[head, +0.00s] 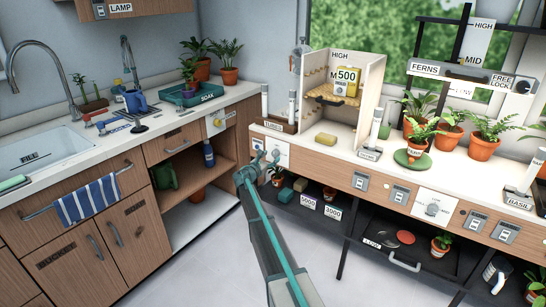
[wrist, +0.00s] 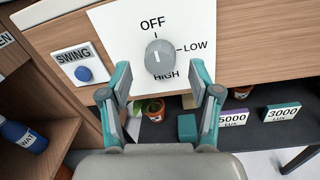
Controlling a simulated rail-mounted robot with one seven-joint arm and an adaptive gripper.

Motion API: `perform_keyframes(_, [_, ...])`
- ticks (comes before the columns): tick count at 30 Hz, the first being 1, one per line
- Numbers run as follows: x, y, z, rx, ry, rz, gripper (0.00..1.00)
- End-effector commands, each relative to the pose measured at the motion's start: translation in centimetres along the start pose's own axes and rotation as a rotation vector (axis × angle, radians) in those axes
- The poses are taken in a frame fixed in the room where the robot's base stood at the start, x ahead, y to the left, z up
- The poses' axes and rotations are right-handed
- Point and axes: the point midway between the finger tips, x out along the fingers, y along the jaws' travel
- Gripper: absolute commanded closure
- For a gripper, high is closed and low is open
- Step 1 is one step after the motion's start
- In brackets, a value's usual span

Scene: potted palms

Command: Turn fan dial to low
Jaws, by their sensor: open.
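The fan dial (wrist: 159,58) is a grey oval knob on a white panel (wrist: 120,30) marked OFF at the top, LOW at the right and HIGH at the bottom. Its long side stands about upright, on the OFF–HIGH line; I cannot tell for sure which end is the pointer. My gripper (wrist: 160,92) is open and empty, with its teal fingers apart on both sides, just below the dial in the wrist view. No finger visibly touches the knob. In the head view, my gripper (head: 260,166) is in front of the white panel (head: 270,146) and partly hides it.
A SWING panel with a blue button (wrist: 83,74) is left of the dial. Below are a teal 3000 LUX box (wrist: 283,112), a 5000 LUX box (wrist: 232,117) and a small pot (wrist: 153,110). Another dial panel (head: 436,205) sits farther right on the bench front.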

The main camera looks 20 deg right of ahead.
Motion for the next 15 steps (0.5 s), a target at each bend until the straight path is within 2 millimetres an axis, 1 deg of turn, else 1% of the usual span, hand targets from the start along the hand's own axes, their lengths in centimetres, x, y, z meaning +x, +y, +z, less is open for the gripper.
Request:
perform_keyframes(1, [1.0,0.1,0.0,0.000,-0.001,-0.001,0.37])
perform_keyframes(3, [1.8,0.1,0.0,0.000,-0.001,-0.001,0.37])
perform_keyframes(6, [2.5,0.0,0.0,0.000,0.000,0.000,0.37])
perform_keyframes(15, [2.6,0.0,0.0,0.000,0.000,0.001,0.37])
